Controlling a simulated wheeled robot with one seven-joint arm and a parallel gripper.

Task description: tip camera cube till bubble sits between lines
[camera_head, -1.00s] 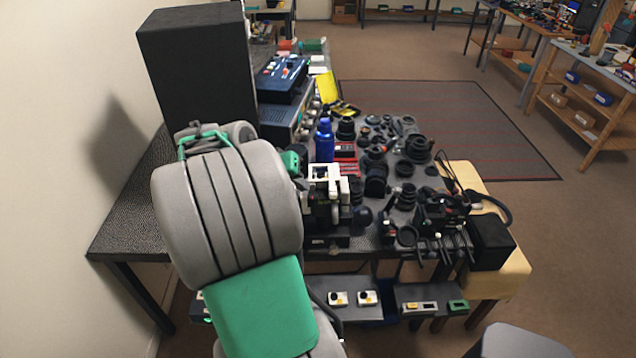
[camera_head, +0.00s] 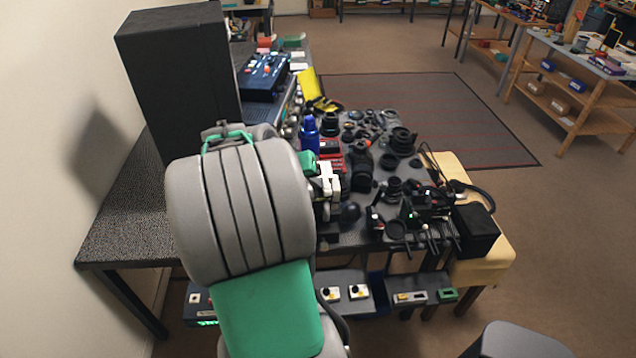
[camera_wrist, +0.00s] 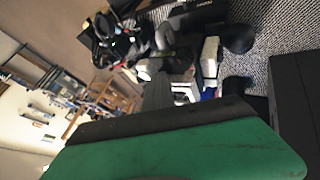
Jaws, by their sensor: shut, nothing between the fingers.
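A white-and-black device (camera_head: 331,186) stands on the near part of the table, partly hidden behind my arm. White blocks on it also show in the wrist view (camera_wrist: 210,62). I cannot tell whether it is the camera cube, and no bubble or lines can be made out. The green body of my gripper (camera_wrist: 185,150) fills the bottom of the wrist view. In the head view, a green part of it (camera_head: 307,161) shows beside the white-and-black device. My gripper is shut and empty; its fingertips are not clearly visible, and contact with the device cannot be judged.
A tall black box (camera_head: 180,80) stands at the back left. A blue bottle (camera_head: 309,133), a black lens (camera_head: 361,170) and many dark parts crowd the table. A yellow-topped stand with a black case (camera_head: 476,230) is at the right. Small cameras (camera_head: 358,292) sit on the lower shelf.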

